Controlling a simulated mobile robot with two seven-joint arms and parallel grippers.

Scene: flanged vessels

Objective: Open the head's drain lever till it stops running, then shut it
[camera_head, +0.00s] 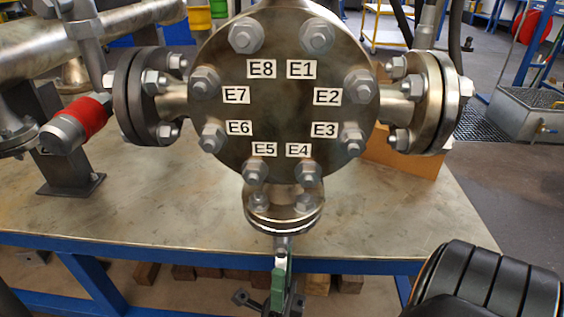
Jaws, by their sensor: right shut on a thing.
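The round steel head (283,100) faces me, with bolts labelled E1 to E8 around its face. A flanged drain branch (283,212) hangs from its underside. Below it, a narrow valve stem leads to the green drain lever (279,285), which points down towards the bottom edge of the picture. My right gripper (272,302) is at the lever, its dark fingers shut on it; the picture's bottom edge cuts off part of the grip. No running liquid can be made out below the drain. My left gripper is out of view.
The head stands over a steel-topped bench (420,210) with a blue frame (190,252). Flanged side branches stick out left (140,97) and right (430,100). A red-banded fitting (80,122) is at left. My right arm fills the lower right corner.

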